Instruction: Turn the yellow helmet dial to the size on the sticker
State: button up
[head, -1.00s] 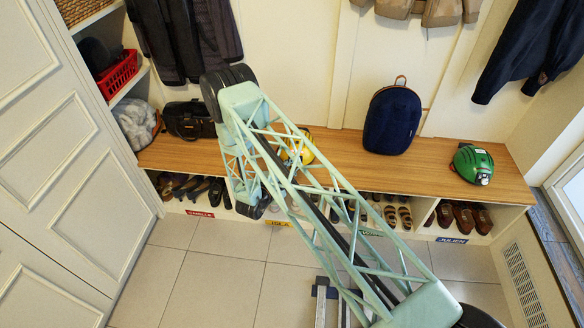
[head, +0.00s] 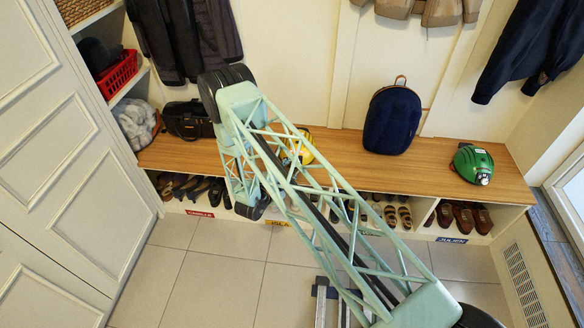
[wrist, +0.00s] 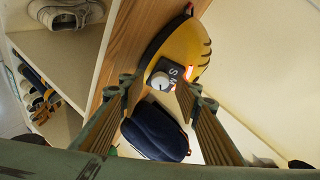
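The yellow helmet (head: 303,148) sits on the wooden bench, partly hidden behind my arm in the head view. In the wrist view the helmet (wrist: 181,46) fills the upper middle. A round white dial (wrist: 160,80) sits on a dark plate at its near end, with the letters S and M readable beside it. My gripper (wrist: 162,86) is open, one finger on each side of the dial in the picture. I cannot tell whether either finger touches it. I cannot make out a size sticker. The gripper is hidden in the head view.
A navy backpack (head: 392,118) and a green helmet (head: 472,164) stand on the bench (head: 345,150) to the right. A black bag (head: 188,120) is at the left. Shoes fill the cubbies below, with name labels. Coats hang above.

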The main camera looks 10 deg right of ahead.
jog(key=v, duration=1.1)
jog(key=shift+s, duration=0.15)
jog(key=shift+a, duration=0.1)
jog(key=shift+r, duration=0.15)
dwell(0.4)
